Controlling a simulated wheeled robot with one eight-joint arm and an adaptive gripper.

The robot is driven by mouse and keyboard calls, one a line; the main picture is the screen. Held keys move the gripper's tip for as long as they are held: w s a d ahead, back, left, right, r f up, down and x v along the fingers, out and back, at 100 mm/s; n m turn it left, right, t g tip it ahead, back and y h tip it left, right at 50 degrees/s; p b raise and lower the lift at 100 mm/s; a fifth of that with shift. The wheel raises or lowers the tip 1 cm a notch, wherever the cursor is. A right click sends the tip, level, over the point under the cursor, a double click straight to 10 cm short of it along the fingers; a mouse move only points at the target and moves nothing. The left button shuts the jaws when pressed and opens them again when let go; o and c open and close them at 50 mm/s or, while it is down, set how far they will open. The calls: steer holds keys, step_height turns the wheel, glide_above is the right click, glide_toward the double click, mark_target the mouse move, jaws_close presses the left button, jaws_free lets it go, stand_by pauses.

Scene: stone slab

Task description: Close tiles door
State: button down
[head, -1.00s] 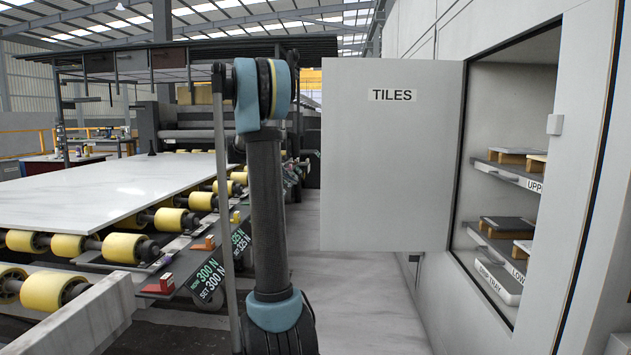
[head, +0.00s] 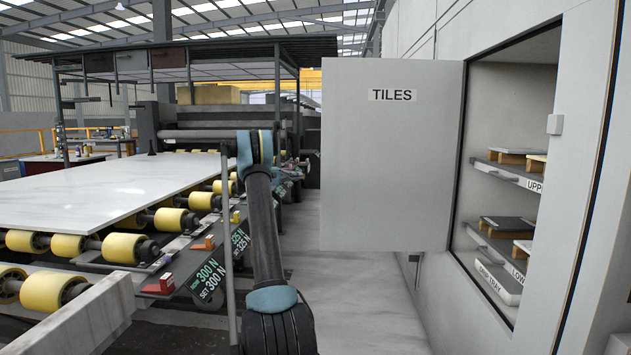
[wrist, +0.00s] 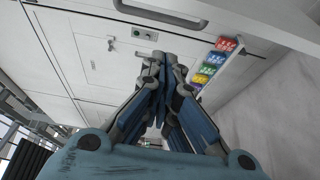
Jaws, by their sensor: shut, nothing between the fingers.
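The tiles door (head: 391,160) is a white panel labelled TILES in the head view. It stands open, swung out from the left edge of the cabinet opening (head: 512,120). Inside the cabinet are an upper shelf (head: 508,172), a lower shelf (head: 500,236) and a drip tray (head: 497,277). My gripper (wrist: 163,70) shows in the wrist view, its fingers closed together and empty, pointing at a white panelled surface. In the head view my arm stands left of the door, apart from it, and the gripper is not visible there.
A roller conveyor (head: 67,246) with yellow rollers carries a pale stone slab (head: 110,190) on the left. A strip of grey floor (head: 340,290) lies between it and the cabinet. Coloured labels (wrist: 213,62) show beside the gripper in the wrist view.

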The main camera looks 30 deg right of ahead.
steer(key=s+d, duration=0.1)
steer(key=d, duration=1)
steer(key=shift+s+a+f, duration=0.1)
steer(key=shift+s+a, duration=0.55)
steer(key=shift+s, duration=0.2)
steer(key=shift+s+a+f, duration=0.1)
steer(key=shift+s+a, duration=0.55)
steer(key=shift+s, duration=0.2)
